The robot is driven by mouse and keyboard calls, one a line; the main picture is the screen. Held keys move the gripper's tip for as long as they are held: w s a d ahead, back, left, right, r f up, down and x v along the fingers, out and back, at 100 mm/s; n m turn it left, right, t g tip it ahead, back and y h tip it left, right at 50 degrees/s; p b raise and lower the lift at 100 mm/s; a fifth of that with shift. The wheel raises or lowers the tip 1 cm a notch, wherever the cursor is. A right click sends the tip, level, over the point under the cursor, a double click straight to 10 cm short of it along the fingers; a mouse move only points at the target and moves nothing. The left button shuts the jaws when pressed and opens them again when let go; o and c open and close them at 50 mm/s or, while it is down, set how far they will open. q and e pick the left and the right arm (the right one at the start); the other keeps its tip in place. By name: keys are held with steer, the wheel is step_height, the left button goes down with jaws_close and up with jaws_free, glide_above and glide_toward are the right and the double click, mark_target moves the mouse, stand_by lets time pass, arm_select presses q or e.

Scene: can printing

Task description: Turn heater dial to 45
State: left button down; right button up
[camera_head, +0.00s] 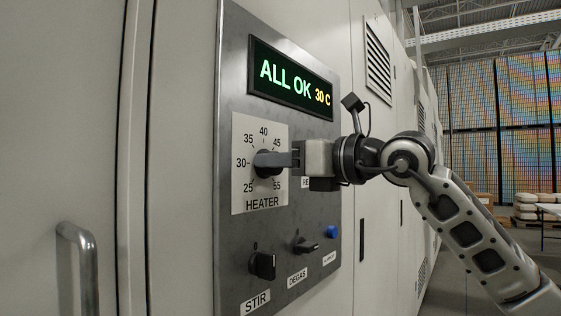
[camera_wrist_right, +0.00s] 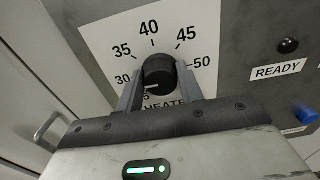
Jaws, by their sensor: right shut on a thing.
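The black heater dial (camera_head: 266,163) sits on a pale scale plate (camera_head: 244,128) with marks from 25 up to 55. My right gripper (camera_head: 282,160) reaches it from the right and is shut on the dial. In the right wrist view the dial (camera_wrist_right: 159,76) sits between the two grey fingers (camera_wrist_right: 160,88), and a white pointer line on it lies near the 30 side. The 40, 45 and 50 marks are visible above and right of it. The display (camera_head: 291,81) reads "ALL OK" and "30 C". My left gripper is not in view.
Below the heater are a STIR knob (camera_head: 263,265), a DEGAS knob (camera_head: 306,245) and a blue button (camera_head: 333,231). A READY light (camera_wrist_right: 288,46) is right of the dial. A metal door handle (camera_head: 78,255) stands out at the lower left.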

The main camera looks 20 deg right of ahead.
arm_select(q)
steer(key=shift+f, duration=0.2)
arm_select(e)
steer(key=shift+m, duration=0.3)
arm_select(q)
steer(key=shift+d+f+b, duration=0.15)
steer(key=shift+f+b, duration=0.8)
steer(key=shift+b, duration=1.75)
arm_select(e)
steer(key=shift+w+d+f+m, duration=0.1)
steer(key=shift+f+m, duration=0.1)
steer(key=shift+m, duration=6.25)
steer(key=shift+d+f+m, duration=0.1)
steer(key=shift+f+m, duration=0.05)
steer(key=shift+m, duration=6.3)
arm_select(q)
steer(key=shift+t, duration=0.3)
arm_select(e)
steer(key=o, duration=1)
